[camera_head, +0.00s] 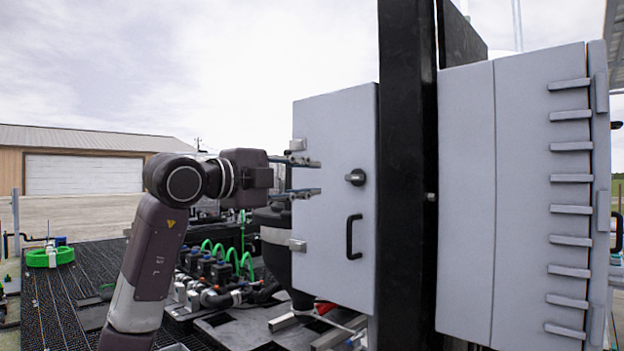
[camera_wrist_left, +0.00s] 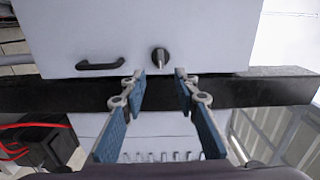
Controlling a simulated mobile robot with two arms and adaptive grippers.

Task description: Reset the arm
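My left arm comes up from the lower left in the head view. My left gripper (camera_head: 306,176) points right, at the side of a light grey cabinet (camera_head: 335,265). In the left wrist view its two blue-padded fingers (camera_wrist_left: 160,82) are spread apart with nothing between them. Ahead of them the cabinet door (camera_wrist_left: 200,25) shows a round dark knob (camera_wrist_left: 160,56) and a black handle (camera_wrist_left: 100,65). In the head view the knob (camera_head: 355,177) and handle (camera_head: 354,236) sit right of the fingers. My right gripper is not in view.
A thick black post (camera_head: 402,130) stands right of the cabinet, with a second grey ribbed enclosure (camera_head: 530,200) beyond it. Green hoses and black valves (camera_head: 215,265) lie low behind my arm on dark grating (camera_head: 60,300). Open ground stretches to a tan building (camera_head: 85,160).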

